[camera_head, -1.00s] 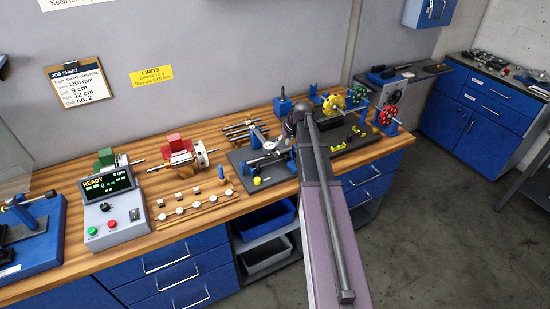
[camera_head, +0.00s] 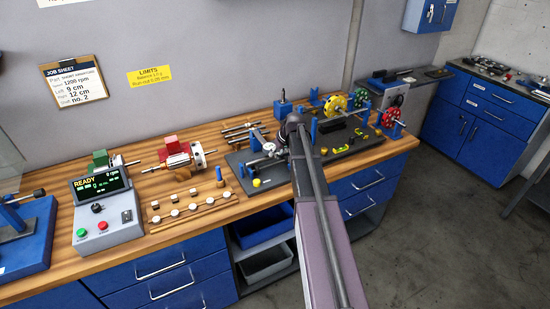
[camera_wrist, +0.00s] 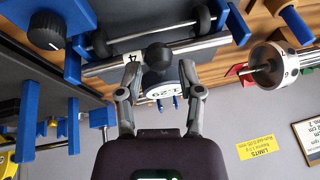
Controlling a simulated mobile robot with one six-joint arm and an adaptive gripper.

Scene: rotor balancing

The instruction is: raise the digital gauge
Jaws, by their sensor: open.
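The digital gauge (camera_wrist: 165,93), a rounded body with a white face reading what looks like 1.29, is in the wrist view near a black ball knob (camera_wrist: 158,57). My gripper (camera_wrist: 163,68) is open, with one finger on each side of the gauge and knob; I cannot tell whether either finger touches. A polished bar crosses behind the knob, with a small label reading 4. In the head view my arm (camera_head: 318,200) reaches over the dark fixture plate (camera_head: 250,180) on the bench and hides my gripper and much of the gauge's surroundings.
Blue posts (camera_wrist: 27,130) and a dark knob (camera_wrist: 46,30) stand left in the wrist view. A shaft with a marked collar (camera_wrist: 275,65) is at right.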

